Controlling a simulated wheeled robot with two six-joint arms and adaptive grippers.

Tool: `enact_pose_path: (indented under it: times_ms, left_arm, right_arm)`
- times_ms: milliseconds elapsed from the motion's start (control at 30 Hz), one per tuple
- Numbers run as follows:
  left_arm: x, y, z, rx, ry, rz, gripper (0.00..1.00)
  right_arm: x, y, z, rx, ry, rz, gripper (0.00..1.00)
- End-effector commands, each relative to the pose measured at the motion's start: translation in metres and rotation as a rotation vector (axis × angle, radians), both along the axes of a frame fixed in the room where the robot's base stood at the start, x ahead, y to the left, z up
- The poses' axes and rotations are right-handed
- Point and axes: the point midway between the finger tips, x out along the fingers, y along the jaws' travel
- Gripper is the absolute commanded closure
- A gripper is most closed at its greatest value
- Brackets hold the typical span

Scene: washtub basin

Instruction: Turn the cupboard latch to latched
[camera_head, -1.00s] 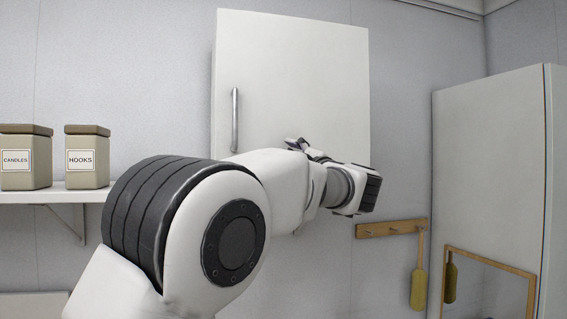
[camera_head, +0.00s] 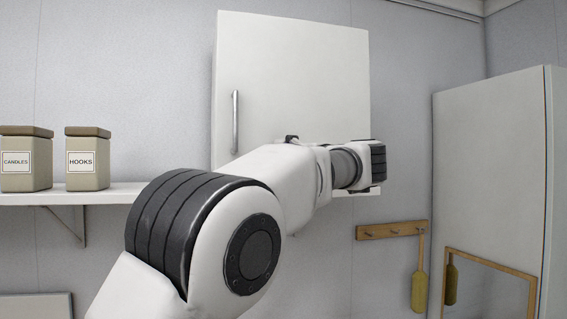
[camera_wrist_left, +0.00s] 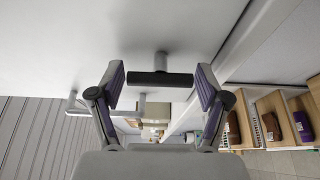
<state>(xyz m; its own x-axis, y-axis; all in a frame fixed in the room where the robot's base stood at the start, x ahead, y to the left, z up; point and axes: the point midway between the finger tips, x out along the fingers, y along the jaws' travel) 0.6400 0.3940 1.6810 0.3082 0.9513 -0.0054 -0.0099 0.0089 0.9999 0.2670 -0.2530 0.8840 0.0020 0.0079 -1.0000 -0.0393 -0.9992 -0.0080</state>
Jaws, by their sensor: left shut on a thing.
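The white cupboard (camera_head: 300,75) hangs on the wall, with a metal handle (camera_head: 235,120) at its left edge. In the left wrist view the latch (camera_wrist_left: 160,78) is a dark bar on a short stem from the cupboard's pale face, lying crosswise in that picture. My left gripper (camera_wrist_left: 160,84) is shut on the latch, with a finger at each end of the bar. In the head view my left arm hides the latch and most of the gripper. The latch's marks, if any, do not show. My right gripper is not in view.
A wall shelf (camera_head: 90,194) at left holds a candles canister (camera_head: 25,160) and a hooks canister (camera_head: 87,160). A wooden hook rail (camera_head: 390,230) and a tall white cabinet (camera_head: 490,150) with a mirror (camera_head: 488,285) stand at right.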

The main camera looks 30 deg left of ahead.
Motion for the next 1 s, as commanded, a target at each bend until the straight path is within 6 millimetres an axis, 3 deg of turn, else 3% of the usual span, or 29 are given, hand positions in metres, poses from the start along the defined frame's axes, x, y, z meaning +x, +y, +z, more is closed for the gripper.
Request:
enact_pose_path:
  times_ms: [333, 367, 400, 433, 800, 1000]
  left_arm:
    - [-0.001, 0.000, 0.005, 0.003, -0.009, -0.004, 0.59]
    - [-0.001, 0.000, 0.005, 0.003, -0.009, -0.004, 0.21]
    - [-0.001, 0.000, 0.005, 0.003, -0.009, -0.004, 0.07]
    - [-0.001, 0.000, 0.005, 0.003, -0.009, -0.003, 0.00]
    - [-0.001, -0.003, 0.002, 0.002, -0.005, -0.002, 0.00]
    - [-0.011, -0.034, 0.003, 0.005, -0.006, -0.004, 0.00]
  right_arm:
    - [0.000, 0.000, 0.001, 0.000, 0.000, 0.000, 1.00]
    - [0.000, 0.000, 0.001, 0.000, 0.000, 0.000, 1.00]
    - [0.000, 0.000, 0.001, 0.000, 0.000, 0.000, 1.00]
    - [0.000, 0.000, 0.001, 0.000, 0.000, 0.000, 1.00]
    - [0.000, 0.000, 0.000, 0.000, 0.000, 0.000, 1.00]
    - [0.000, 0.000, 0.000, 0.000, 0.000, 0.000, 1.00]
